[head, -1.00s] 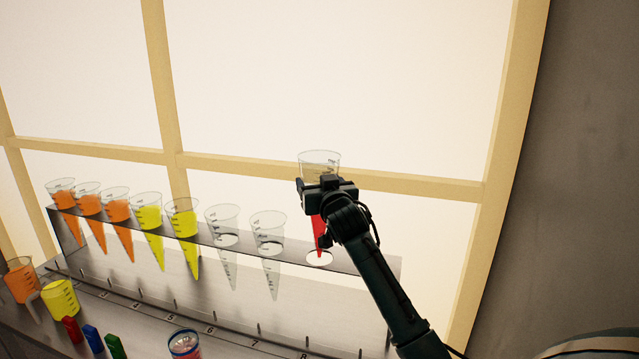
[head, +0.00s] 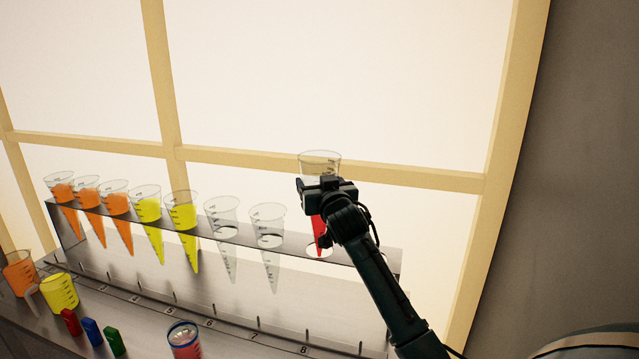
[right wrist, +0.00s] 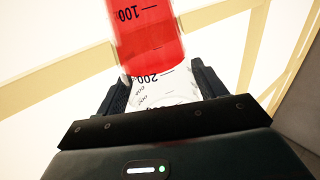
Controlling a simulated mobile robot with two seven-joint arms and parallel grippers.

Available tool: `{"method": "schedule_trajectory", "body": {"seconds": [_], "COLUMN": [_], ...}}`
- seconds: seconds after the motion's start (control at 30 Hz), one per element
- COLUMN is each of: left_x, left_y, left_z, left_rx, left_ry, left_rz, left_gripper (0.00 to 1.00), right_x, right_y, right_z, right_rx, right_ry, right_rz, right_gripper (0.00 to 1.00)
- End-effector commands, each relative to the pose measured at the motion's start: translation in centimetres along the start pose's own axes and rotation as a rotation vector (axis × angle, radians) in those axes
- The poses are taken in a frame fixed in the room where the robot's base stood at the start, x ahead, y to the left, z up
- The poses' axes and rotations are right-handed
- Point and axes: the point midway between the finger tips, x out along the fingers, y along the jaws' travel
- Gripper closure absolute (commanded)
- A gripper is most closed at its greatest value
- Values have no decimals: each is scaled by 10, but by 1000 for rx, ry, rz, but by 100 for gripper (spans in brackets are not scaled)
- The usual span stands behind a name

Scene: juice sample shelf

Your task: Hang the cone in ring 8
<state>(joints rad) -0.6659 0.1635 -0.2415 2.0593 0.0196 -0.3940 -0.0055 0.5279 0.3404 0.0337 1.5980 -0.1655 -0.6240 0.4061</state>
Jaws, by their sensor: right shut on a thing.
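A clear graduated cone with red liquid (head: 317,226) is upright in my right gripper (head: 326,184), which is shut around its upper part. Its clear rim shows above the jaws, and its tip is at the opening of ring 8 (head: 331,254), the rightmost ring of the shelf. My arm hides part of the cone, so I cannot tell how deep the tip is. In the right wrist view the red part (right wrist: 150,38) and the clear graduated wall (right wrist: 165,90) show between the fingers (right wrist: 160,88). My left gripper is not in view.
The metal shelf (head: 365,257) holds orange cones (head: 90,196), yellow cones (head: 181,214) and two empty clear cones (head: 222,212) left of ring 8. Below stand beakers (head: 59,292), coloured blocks (head: 92,332) and a cup with red liquid (head: 184,342). A window is behind.

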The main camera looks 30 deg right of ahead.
Motion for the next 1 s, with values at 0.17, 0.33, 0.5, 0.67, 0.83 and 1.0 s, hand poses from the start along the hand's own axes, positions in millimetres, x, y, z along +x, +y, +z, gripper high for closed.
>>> {"method": "schedule_trajectory", "body": {"seconds": [0.17,0.33,0.5,0.67,0.83,1.0], "left_x": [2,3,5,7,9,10], "left_y": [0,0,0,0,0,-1], "left_z": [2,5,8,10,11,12], "left_rx": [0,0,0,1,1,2], "left_ry": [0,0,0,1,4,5], "left_rz": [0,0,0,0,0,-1], "left_gripper": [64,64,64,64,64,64], "right_x": [0,0,0,0,0,0], "right_y": [0,0,0,0,0,0], "right_z": [3,7,11,15,19,23], "right_rx": [0,0,0,0,0,0], "right_ry": [4,4,4,3,3,3], "right_rz": [0,0,0,0,0,0], "right_gripper": [77,77,77,77,77,77]}}
